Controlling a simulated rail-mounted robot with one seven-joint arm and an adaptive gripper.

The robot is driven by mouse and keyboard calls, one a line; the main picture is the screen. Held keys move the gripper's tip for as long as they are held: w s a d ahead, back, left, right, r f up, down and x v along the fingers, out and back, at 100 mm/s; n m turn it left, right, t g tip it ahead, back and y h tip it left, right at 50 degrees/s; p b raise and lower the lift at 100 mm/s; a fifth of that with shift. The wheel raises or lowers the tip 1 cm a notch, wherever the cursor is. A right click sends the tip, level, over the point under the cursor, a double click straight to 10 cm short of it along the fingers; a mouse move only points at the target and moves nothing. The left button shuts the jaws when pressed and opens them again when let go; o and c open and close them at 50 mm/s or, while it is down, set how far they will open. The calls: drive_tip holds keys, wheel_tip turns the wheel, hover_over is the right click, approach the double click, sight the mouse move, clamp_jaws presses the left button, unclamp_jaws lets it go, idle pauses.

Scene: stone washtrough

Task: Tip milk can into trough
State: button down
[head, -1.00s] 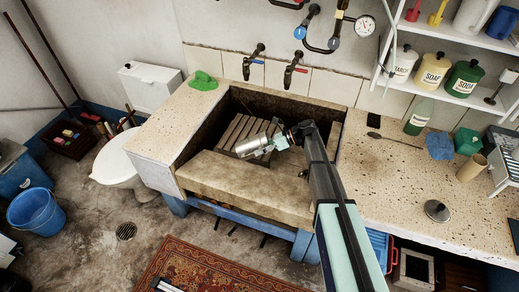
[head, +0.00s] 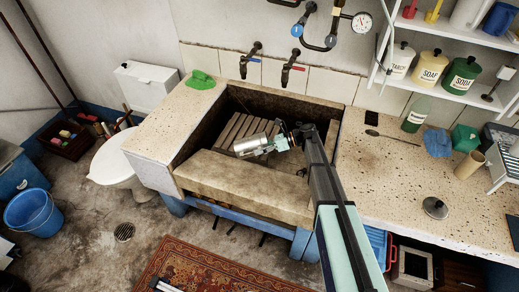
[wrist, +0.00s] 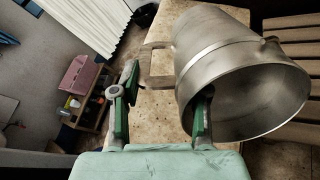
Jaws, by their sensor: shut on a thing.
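The milk can (head: 250,146) is a shiny metal can with a side handle. It is tilted far over, nearly on its side, above the stone trough (head: 235,172). In the wrist view the can (wrist: 215,55) shows its open mouth toward the lower right, with a grey, shaded inside. I cannot tell whether anything is in it. My gripper (head: 284,140) is at the can's right end and holds it. In the wrist view one finger of my gripper (wrist: 162,112) overlaps the can's rim and the other is left of the handle. The exact contact is partly hidden.
A slatted wooden rack (head: 232,132) lies in the trough below the can. Two taps (head: 292,66) stick out from the wall behind. A green cloth (head: 202,79) lies on the left ledge. A round metal lid (head: 435,208) and a green bottle (head: 416,115) are on the right counter.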

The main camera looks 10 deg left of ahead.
drive_tip(key=shift+w+d+f+y, duration=0.15)
drive_tip(key=shift+d+f+y, duration=0.35)
drive_tip(key=shift+f+y, duration=0.4)
drive_tip(key=shift+r, duration=0.15)
idle(0.4)
drive_tip(key=shift+w+d+r+g+y, duration=0.15)
drive_tip(key=shift+d+g+y, duration=0.3)
drive_tip(key=shift+y, duration=0.45)
drive_tip(key=shift+d, duration=0.1)
